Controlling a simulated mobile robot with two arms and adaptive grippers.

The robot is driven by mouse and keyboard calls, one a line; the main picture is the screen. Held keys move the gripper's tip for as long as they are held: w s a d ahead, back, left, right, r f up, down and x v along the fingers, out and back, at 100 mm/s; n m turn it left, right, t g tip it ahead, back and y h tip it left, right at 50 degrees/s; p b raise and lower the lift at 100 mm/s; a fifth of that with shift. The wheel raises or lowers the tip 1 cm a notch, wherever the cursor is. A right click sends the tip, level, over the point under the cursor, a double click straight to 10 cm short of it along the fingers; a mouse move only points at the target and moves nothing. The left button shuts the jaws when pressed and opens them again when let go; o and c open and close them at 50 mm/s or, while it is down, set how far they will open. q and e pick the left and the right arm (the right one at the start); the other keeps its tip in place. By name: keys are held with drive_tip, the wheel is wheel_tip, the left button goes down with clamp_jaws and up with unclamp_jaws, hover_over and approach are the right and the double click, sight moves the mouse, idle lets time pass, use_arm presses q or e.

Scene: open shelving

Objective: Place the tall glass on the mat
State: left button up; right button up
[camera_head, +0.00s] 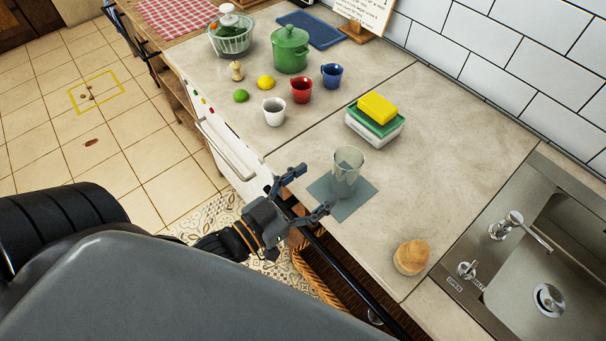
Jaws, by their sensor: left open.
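The tall clear glass (347,172) stands upright on the blue-grey mat (350,207) near the counter's front edge. My left gripper (312,192) is open and empty at the counter's front edge, just left of the glass. Its two fingers are spread and point toward the glass, and the glass appears apart from them. My right gripper is not in view.
A white cup (274,112), red cup (301,89) and blue cup (331,76) stand to the left. A round wooden brush (410,257) and the sink (535,265) are to the right. Counter between them is clear.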

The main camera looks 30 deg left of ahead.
use_arm(q)
drive_tip(key=shift+v, duration=1.2)
